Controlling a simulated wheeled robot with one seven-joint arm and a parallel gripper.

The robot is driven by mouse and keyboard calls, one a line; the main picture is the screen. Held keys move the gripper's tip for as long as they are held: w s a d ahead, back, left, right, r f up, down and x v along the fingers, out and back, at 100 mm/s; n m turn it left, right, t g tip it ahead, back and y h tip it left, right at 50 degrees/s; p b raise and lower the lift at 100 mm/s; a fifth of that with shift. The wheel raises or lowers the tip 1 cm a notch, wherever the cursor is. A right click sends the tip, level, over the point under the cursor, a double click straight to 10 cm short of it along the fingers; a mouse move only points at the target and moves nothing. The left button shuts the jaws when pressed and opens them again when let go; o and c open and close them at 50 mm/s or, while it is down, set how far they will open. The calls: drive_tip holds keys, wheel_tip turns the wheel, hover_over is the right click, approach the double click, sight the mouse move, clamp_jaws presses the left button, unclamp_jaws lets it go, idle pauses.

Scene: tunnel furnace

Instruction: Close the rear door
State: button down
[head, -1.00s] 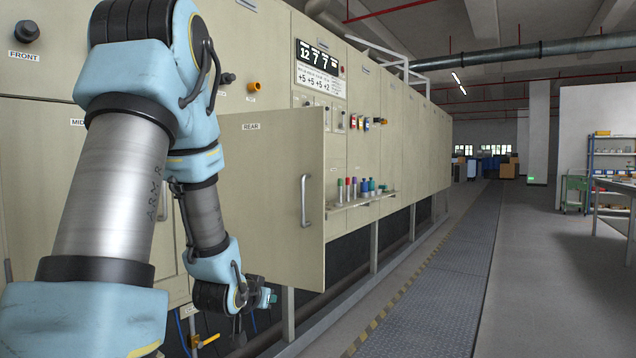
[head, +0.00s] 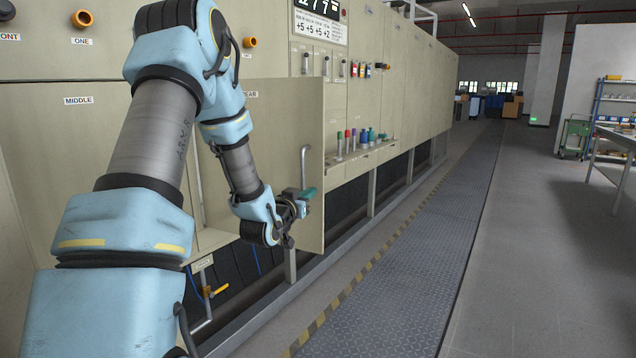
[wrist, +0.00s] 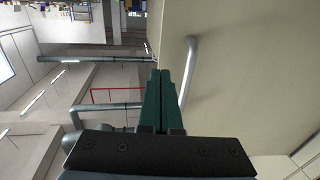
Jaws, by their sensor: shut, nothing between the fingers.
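The rear door (head: 268,130) is a beige panel standing swung open, out from the furnace front, in the head view. Its silver handle (head: 304,160) is upright near the door's free edge. My gripper (head: 308,193) is in front of the door face at the handle's lower end. Its green fingers (wrist: 160,88) are pressed together with nothing between them in the wrist view. There the handle (wrist: 190,62) runs just right of the fingers, and the door face (wrist: 235,80) fills the right side. I cannot tell whether the fingers touch the handle or door. My arm hides part of the door's hinge side.
The furnace front (head: 415,95) runs away to the right. A ledge with several coloured-top levers (head: 362,142) is behind the door. A yellow-handled valve (head: 215,291) and pipes are below. The grated walkway (head: 405,245) along the furnace is clear.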

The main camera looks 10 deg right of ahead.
sight(322, 183)
drive_tip(key=shift+p+x, duration=0.85)
drive_tip(key=shift+x, duration=2.3)
